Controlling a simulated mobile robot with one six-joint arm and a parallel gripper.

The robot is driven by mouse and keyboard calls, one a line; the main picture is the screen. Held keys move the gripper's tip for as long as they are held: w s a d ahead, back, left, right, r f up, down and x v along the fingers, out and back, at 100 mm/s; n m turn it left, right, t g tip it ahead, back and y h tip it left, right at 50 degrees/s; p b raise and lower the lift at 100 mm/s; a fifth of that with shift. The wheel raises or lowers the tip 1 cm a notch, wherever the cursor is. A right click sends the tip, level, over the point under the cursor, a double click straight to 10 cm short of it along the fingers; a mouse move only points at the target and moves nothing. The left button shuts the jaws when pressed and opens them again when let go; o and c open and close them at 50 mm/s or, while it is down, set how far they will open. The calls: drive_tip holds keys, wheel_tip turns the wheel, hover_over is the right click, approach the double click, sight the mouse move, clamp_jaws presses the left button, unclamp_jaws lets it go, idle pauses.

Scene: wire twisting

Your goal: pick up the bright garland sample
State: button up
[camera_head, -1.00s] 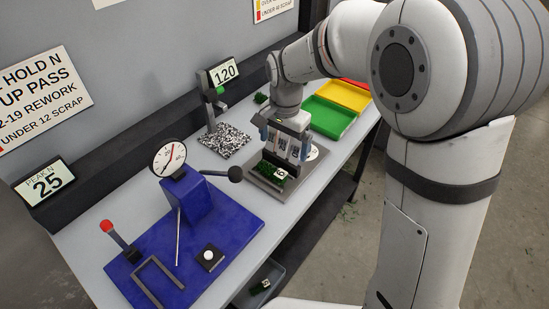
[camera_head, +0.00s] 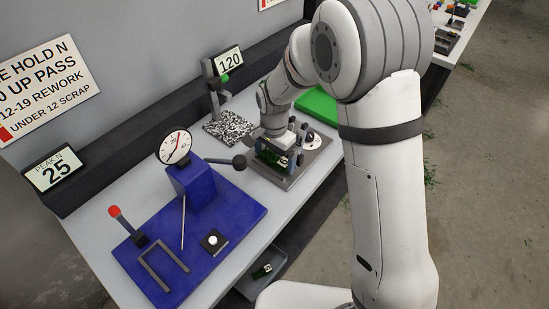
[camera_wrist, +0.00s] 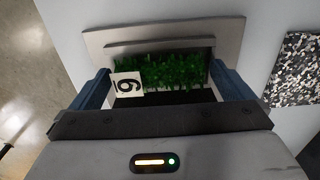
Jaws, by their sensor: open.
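The bright green garland sample (camera_wrist: 175,73) lies on a grey metal fixture (camera_wrist: 160,33) in the wrist view, with a white tag (camera_wrist: 127,86) bearing a digit at its left end. In the head view the fixture (camera_head: 288,180) stands on the bench, and the sample is partly hidden under my gripper. My gripper (camera_wrist: 160,85) is open, with one blue finger left of the sample and the other right of it. In the head view my gripper (camera_head: 276,153) is low over the fixture. I cannot tell whether the fingers touch the sample.
A blue base (camera_head: 190,245) with a dial gauge (camera_head: 174,144) and lever stands left of the fixture. A speckled plate (camera_head: 228,127) with a stand lies behind. A green tray (camera_head: 318,104) is beyond my arm.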

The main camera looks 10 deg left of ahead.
drive_tip(key=shift+c, duration=0.4)
drive_tip(key=c, duration=0.6)
drive_tip(key=shift+r, duration=0.15)
